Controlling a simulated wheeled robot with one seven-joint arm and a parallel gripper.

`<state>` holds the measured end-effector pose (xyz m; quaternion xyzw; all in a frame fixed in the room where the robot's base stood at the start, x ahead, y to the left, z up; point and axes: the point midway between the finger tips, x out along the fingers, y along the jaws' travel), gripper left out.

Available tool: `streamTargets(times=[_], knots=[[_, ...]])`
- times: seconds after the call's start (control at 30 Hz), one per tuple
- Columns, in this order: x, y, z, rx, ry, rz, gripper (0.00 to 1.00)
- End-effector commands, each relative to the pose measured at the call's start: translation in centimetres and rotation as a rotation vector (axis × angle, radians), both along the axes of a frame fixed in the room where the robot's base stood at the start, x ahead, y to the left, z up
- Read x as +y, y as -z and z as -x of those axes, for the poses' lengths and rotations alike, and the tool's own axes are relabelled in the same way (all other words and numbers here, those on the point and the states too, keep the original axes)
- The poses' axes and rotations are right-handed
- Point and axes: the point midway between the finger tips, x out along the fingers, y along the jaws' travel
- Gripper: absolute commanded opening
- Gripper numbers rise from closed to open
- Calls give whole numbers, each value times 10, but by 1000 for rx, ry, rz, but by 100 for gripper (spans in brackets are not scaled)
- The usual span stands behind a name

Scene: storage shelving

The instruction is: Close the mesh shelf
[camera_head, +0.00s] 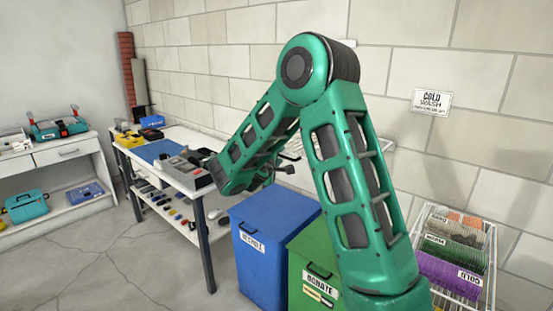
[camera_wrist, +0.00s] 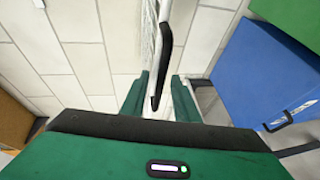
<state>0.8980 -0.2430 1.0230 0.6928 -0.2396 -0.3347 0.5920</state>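The mesh shelf (camera_head: 292,147) is a white wire shelf on the block wall, largely hidden behind my green arm in the head view. In the wrist view its white frame and mesh (camera_wrist: 151,28) come down from the top edge, seen nearly edge-on. A black handle (camera_wrist: 162,62) hangs along the frame. My gripper (camera_wrist: 158,88) is open, with one green finger on each side of the handle's lower end. I cannot tell whether either finger touches it. In the head view the gripper (camera_head: 277,169) is small and partly hidden by my arm.
A blue bin (camera_head: 262,235) and a green bin (camera_head: 305,270) stand below the shelf. A workbench (camera_head: 178,175) with tools is at left. A white wire rack (camera_head: 425,222) with coloured baskets is at right. Floor is clear at front left.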

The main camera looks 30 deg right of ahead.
Motion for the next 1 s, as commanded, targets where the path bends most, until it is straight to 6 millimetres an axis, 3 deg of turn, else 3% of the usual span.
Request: streamTargets(times=[0.13,0.27,0.57,1.0], knots=[[0,0,0,0,0,0,28],[0,0,0,2,1,0,0],[2,0,0,8,-2,-10,0],[11,-19,-2,18,-11,-49,0]])
